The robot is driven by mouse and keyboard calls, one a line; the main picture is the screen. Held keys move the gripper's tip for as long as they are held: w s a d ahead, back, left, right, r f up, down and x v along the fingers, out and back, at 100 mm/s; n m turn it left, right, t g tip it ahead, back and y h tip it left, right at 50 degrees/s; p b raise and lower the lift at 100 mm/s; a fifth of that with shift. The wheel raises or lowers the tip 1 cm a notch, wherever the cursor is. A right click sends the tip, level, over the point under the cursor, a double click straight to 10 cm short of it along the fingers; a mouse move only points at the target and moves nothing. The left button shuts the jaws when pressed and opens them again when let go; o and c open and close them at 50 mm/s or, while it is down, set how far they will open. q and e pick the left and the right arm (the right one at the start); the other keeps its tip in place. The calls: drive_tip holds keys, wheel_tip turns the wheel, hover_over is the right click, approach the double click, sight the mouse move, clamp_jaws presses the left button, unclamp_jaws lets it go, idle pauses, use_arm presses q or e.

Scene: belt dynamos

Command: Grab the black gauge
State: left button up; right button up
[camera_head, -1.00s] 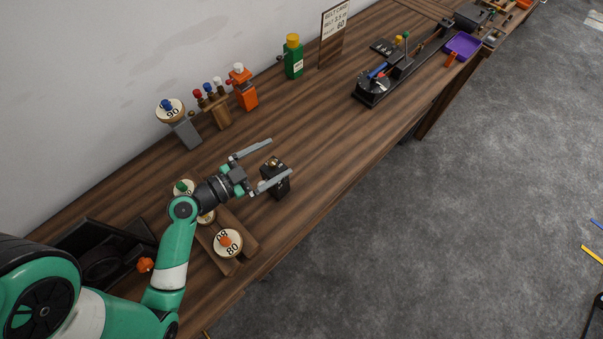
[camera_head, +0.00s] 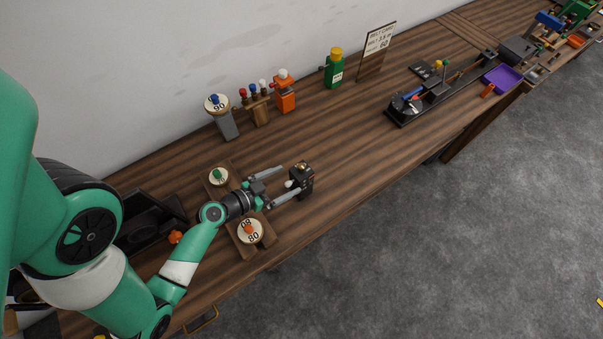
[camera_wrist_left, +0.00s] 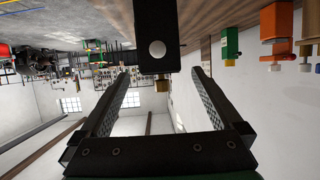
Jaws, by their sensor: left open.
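The black gauge (camera_head: 304,184) is a small upright black block with a brassy top and a white round knob on its side. It stands on the wooden bench near the front edge. My left gripper (camera_head: 289,181) points at it from the left, open, with its fingertips close to the knob side. In the left wrist view the gauge (camera_wrist_left: 157,15) shows at the top, just beyond the open, empty fingers (camera_wrist_left: 160,73). I cannot tell whether a finger touches it. My right gripper is not in view.
A wooden rack with numbered discs (camera_head: 250,231) lies below my left wrist. An orange block (camera_head: 285,96), a green bottle (camera_head: 334,72) and a card sign (camera_head: 379,40) stand toward the wall. A black belt device (camera_head: 405,110) is further right. The bench right of the gauge is clear.

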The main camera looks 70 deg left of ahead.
sight(301, 173)
use_arm(q)
drive_tip(key=shift+x, duration=1.15)
drive_tip(key=p+x, duration=0.1)
drive_tip(key=x, duration=0.4)
drive_tip(key=shift+w, duration=0.15)
clamp_jaws()
